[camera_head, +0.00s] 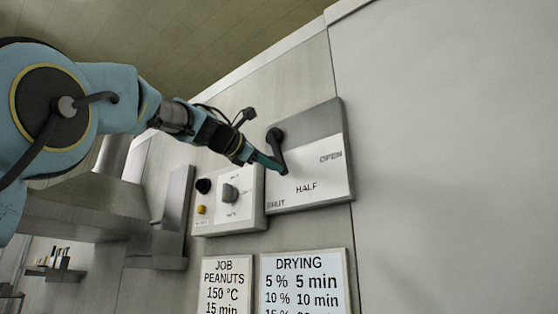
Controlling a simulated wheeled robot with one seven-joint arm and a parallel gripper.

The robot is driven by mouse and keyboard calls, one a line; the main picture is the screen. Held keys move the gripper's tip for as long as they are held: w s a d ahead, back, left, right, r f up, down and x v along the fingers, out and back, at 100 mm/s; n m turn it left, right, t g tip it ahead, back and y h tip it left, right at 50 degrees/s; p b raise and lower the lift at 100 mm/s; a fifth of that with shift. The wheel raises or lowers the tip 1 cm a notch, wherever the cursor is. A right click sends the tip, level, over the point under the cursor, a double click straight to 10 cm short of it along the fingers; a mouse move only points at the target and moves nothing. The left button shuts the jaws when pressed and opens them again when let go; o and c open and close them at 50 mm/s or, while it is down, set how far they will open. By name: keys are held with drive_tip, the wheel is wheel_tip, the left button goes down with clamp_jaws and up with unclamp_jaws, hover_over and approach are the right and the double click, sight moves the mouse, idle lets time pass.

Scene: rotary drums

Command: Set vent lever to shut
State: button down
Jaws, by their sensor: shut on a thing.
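The vent lever (279,148) is a black handle on a grey and white wall panel (322,165). The panel is marked OPEN at right, HALF at lower middle and SHUT at lower left. The lever hangs from its round pivot at the panel's upper left and points down, between the HALF and SHUT marks. My gripper (272,164) comes in from the left, and its teal fingers are shut on the lever near its lower end. The fingers partly cover the lever's tip.
A control box (228,200) with a rotary switch, a black knob and a yellow button sits just left of the panel. Below hang a JOB PEANUTS sign (226,285) and a DRYING sign (303,280). The wall at right is bare.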

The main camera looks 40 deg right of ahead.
drive_tip(key=shift+w+a+f+m, duration=0.15)
drive_tip(key=shift+w+m, duration=0.5)
drive_tip(key=shift+w, duration=0.05)
drive_tip(key=shift+w+a+f+m, duration=0.15)
drive_tip(key=shift+w+a+m, duration=0.05)
drive_tip(key=shift+w+m, duration=0.45)
drive_tip(key=shift+w+a+f+m, duration=0.15)
drive_tip(key=shift+w+m, duration=0.45)
drive_tip(key=shift+w, duration=0.1)
drive_tip(key=shift+c, duration=2.2)
unclamp_jaws()
drive_tip(key=shift+a+b, duration=0.1)
drive_tip(key=shift+b, duration=0.2)
drive_tip(key=b+v, duration=0.3)
drive_tip(key=v, duration=0.7)
drive_tip(key=shift+a+b, duration=0.3)
drive_tip(key=shift+b, duration=0.05)
drive_tip(key=shift+s+r, duration=0.15)
